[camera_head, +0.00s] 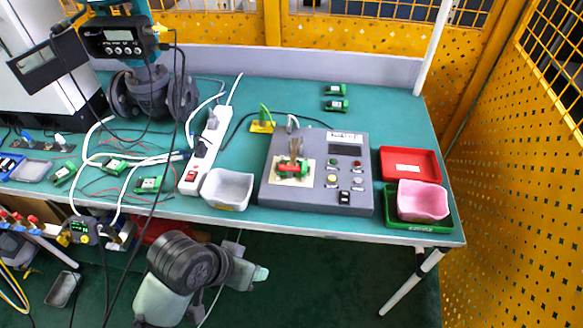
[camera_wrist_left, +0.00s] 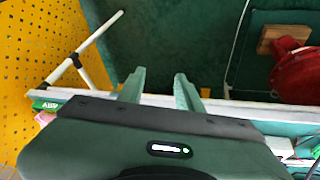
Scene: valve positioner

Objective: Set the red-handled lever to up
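The red-handled lever (camera_head: 292,168) is on a cream plate (camera_head: 291,180) on the grey control box (camera_head: 320,198) in the head view. Its red part looks roughly level across a green body, and a brownish piece stands up behind it. The lever's exact position is too small to tell. My left gripper (camera_head: 262,273) is in front of the table's front edge, below and left of the box, apart from the lever. In the left wrist view its two green fingers (camera_wrist_left: 159,82) are spread with nothing between them. My right gripper is not in view.
A grey bin (camera_head: 228,188) and a white power strip (camera_head: 206,150) stand left of the box. A red tray (camera_head: 410,164) and a pink bin (camera_head: 422,201) stand right of it. Cables cross the table's left part. A yellow fence (camera_head: 530,170) bounds the right.

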